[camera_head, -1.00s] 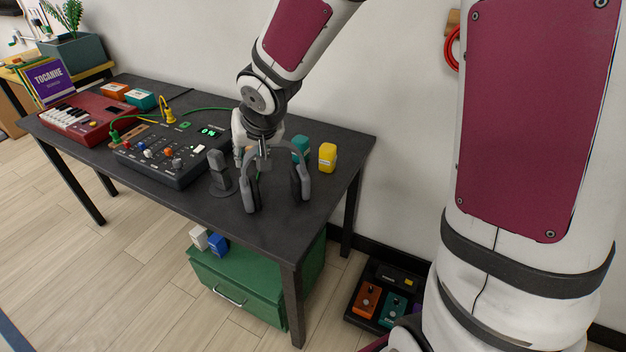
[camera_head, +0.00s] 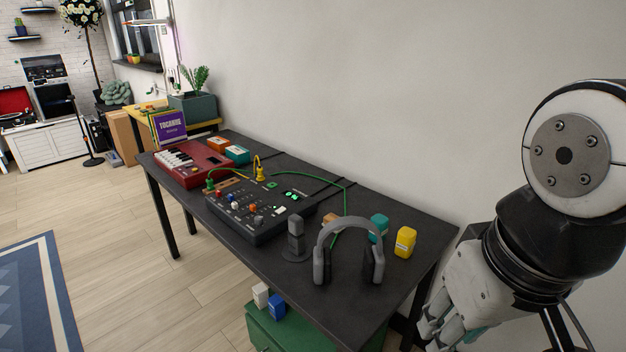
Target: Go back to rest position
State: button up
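My gripper (camera_head: 452,322) is at the lower right of the head view, beside the right end of the black table (camera_head: 355,305) and apart from everything on it. Its fingers point down and left, and their tips are small and partly cut off by the frame's lower edge, so I cannot tell how far apart they are. My arm fills the right side. Grey headphones (camera_head: 350,229) stand upright on the table near its right front, with nothing touching them.
On the table are a teal box (camera_head: 379,227), a yellow box (camera_head: 405,241), a dark mixer (camera_head: 258,207), a small stand (camera_head: 296,240) and a red keyboard (camera_head: 195,162). A green cabinet (camera_head: 262,330) is underneath.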

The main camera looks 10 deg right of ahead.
jog(key=shift+s+a, duration=0.2)
jog(key=shift+s, duration=0.45)
notch_tip(320, 180, up, 8)
jog(key=t+p, duration=0.1)
jog(key=p, duration=0.5)
jog(key=shift+t+p, duration=0.3)
jog(key=shift+p, duration=0.1)
jog(key=shift+w+d+r, duration=0.1)
